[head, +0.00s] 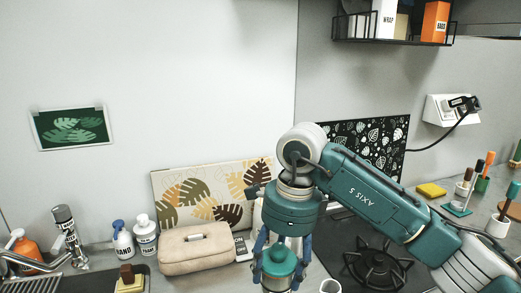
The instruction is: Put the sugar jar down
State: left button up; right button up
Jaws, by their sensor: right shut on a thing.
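My right gripper (281,252) points down at the bottom middle of the head view. Its fingers are shut around the sugar jar (280,266), which has a teal lid with a knob. The lower part of the jar is cut off by the bottom edge, so I cannot tell whether its base touches the counter. My left gripper is out of view.
A beige bag (195,250) lies left of the jar, in front of a leaf-patterned board (205,192). A black hob (350,240) is to the right. White bottles (146,236) and a sink tap (20,262) are at the left. Brushes and a yellow sponge (431,190) stand at the right.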

jog(key=s+d+f+n, duration=0.4)
jog(key=s+d+n, duration=0.3)
jog(key=d+n, duration=0.1)
jog(key=s+d+f+n+g+h, duration=0.1)
jog(key=s+d+f+n, duration=0.3)
jog(key=s+d+n, duration=0.3)
jog(key=n, duration=0.4)
jog(key=shift+s+d+f+g, duration=0.3)
jog(key=shift+s+d+f, duration=0.05)
jog(key=shift+w, duration=0.1)
